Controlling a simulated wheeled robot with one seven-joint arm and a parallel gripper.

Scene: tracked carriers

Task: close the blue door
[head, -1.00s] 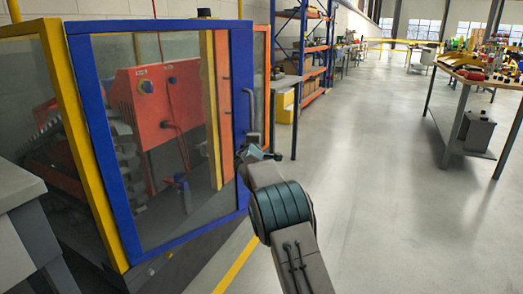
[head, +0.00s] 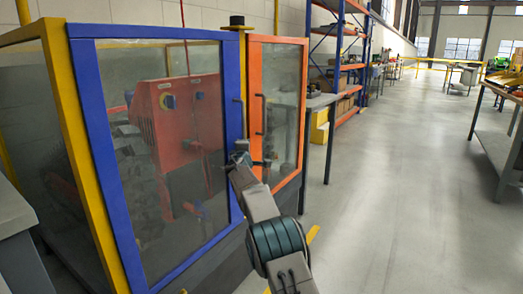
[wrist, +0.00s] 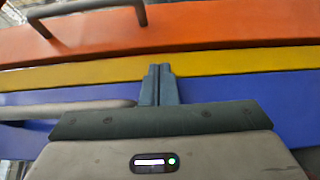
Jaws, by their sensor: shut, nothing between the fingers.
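The blue door (head: 232,85) is a glazed panel in a blue frame on the left of the head view. Its free right edge stands at or very near the yellow post (head: 243,65); any small gap is hard to tell. My gripper (head: 240,157) is shut and empty at the door's right edge, near handle height. In the wrist view, my gripper's fingertips (wrist: 158,68) are together in front of the blue frame (wrist: 225,92), reaching the yellow post (wrist: 215,67). A grey bar handle (wrist: 75,109) lies left of the fingers. Contact with the door cannot be told.
An orange-framed door (head: 253,60) with a dark handle stands right of the post. A red machine (head: 180,125) is behind the glass.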

